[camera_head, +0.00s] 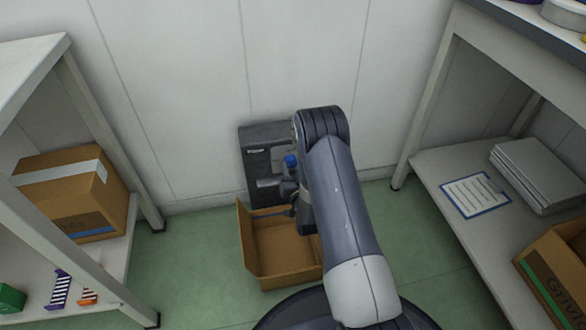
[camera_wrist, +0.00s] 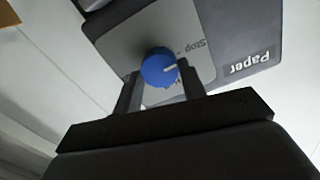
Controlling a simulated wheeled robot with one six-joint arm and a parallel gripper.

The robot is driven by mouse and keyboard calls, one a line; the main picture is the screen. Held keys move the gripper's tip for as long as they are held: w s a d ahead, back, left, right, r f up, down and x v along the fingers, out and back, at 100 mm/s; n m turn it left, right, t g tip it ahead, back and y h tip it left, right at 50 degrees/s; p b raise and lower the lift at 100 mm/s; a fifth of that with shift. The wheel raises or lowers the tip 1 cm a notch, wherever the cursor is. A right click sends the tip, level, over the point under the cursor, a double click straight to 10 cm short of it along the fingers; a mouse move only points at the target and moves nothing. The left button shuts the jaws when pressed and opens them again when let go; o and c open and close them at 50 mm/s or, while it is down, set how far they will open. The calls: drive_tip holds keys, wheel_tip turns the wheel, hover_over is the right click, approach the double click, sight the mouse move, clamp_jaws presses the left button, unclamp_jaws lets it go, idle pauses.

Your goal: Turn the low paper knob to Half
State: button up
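The blue knob (camera_wrist: 159,68) sits on a grey plate of a dark box (camera_head: 258,140) on the wall. The "Paper" label (camera_wrist: 252,64) appears upside down in the wrist view. The knob's white mark points right in that view, just beside the word "Stop". Another word below it is mostly hidden by a finger. My gripper (camera_wrist: 160,78) has one finger on each side of the knob, very close to its edges. I cannot tell whether they press on it. A blue spot, seemingly the knob (camera_head: 291,160), shows beside my arm in the head view.
An open cardboard box (camera_head: 275,255) stands on the green floor below the dark box. A shelf (camera_head: 30,65) with a taped carton (camera_head: 75,190) is at left. Another shelf (camera_head: 445,225) at right holds a clipboard (camera_head: 476,194) and grey stacked items (camera_head: 538,172).

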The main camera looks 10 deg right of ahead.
drive_tip(key=c, duration=0.4)
drive_tip(key=shift+m, duration=0.4)
drive_tip(key=m, duration=0.3)
drive_tip(key=shift+m, duration=0.4)
drive_tip(key=m, duration=0.3)
drive_tip(key=shift+m, duration=0.3)
drive_tip(key=m, duration=0.4)
drive_tip(key=shift+f+m, duration=0.1)
drive_tip(key=shift+m, duration=0.2)
drive_tip(key=m, duration=0.4)
drive_tip(key=shift+m, duration=0.4)
